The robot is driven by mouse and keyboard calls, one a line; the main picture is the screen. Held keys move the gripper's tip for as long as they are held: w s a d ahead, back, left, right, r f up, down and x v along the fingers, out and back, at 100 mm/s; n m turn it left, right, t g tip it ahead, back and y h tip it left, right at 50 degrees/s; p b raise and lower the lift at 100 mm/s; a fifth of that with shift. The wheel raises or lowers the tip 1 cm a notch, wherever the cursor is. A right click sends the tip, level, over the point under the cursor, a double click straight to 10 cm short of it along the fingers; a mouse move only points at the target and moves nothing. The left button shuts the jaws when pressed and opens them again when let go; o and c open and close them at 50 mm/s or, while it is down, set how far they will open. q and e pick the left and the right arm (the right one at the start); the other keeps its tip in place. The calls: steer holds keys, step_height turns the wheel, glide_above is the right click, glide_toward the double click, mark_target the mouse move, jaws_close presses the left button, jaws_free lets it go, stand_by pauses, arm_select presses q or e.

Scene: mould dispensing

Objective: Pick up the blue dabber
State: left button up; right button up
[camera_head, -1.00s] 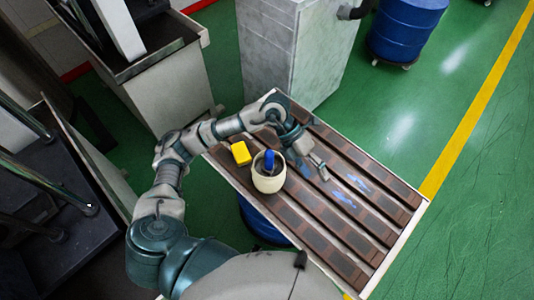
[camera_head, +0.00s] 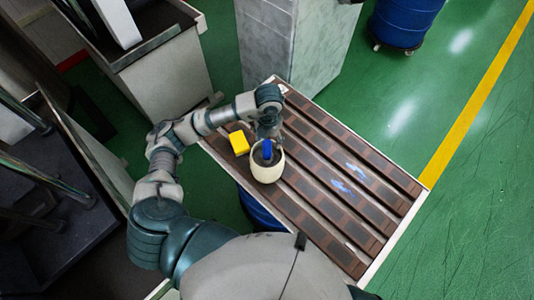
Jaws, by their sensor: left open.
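The blue dabber (camera_head: 267,150) stands upright in a cream-coloured pot (camera_head: 267,174) on the slatted table (camera_head: 318,205). Its lower end is hidden inside the pot. My left gripper (camera_head: 270,136) is open, directly behind and above the dabber, close to its top. Whether the fingers touch the dabber cannot be told at this size. My right gripper is not in view.
A yellow block (camera_head: 239,142) lies on the table just left of the pot. A grey cabinet (camera_head: 290,40) stands behind the table. A blue barrel (camera_head: 403,22) is at the back right. The right part of the table is clear.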

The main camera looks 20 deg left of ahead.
mark_target(267, 151)
arm_select(q)
steer(key=shift+s+f, duration=0.15)
steer(key=shift+f, duration=0.5)
steer(key=shift+s+a+f+p, duration=0.1)
steer(key=shift+f+p, duration=0.2)
steer(key=shift+f, duration=0.8)
steer(key=shift+s+a+f+p, duration=0.1)
steer(key=shift+f+p, duration=0.15)
steer(key=shift+f, duration=0.85)
steer(key=shift+d, duration=0.1)
jaws_close()
